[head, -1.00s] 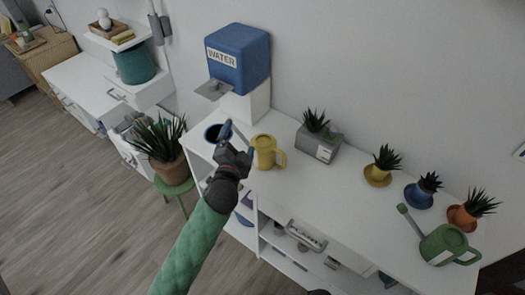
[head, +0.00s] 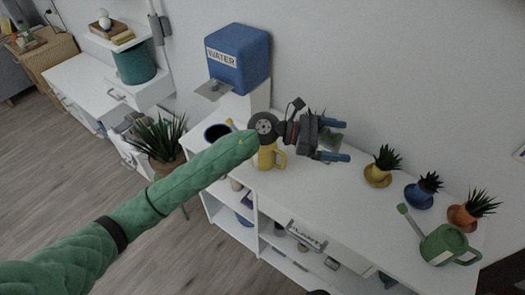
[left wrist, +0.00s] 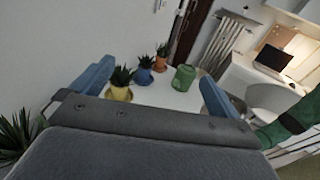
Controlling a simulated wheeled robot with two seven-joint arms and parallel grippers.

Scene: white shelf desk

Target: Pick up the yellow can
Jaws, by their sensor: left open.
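The yellow can (head: 268,158), with a handle on its right side, stands on the white shelf desk (head: 335,195). My left forearm and wrist cover its upper part in the head view. My left gripper (head: 336,140) is open and empty. It is up and to the right of the can in the picture, in front of the grey planter, with its blue fingers pointing right. In the left wrist view the two blue fingers (left wrist: 155,88) are wide apart with nothing between them close by. The yellow can does not show there. My right gripper is not in view.
A blue mug (head: 216,132) stands left of the can, below the blue water dispenser (head: 238,58). Yellow, blue and orange potted plants (head: 378,172) and a green watering can (head: 445,245) stand to the right. The desk's front middle is clear.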

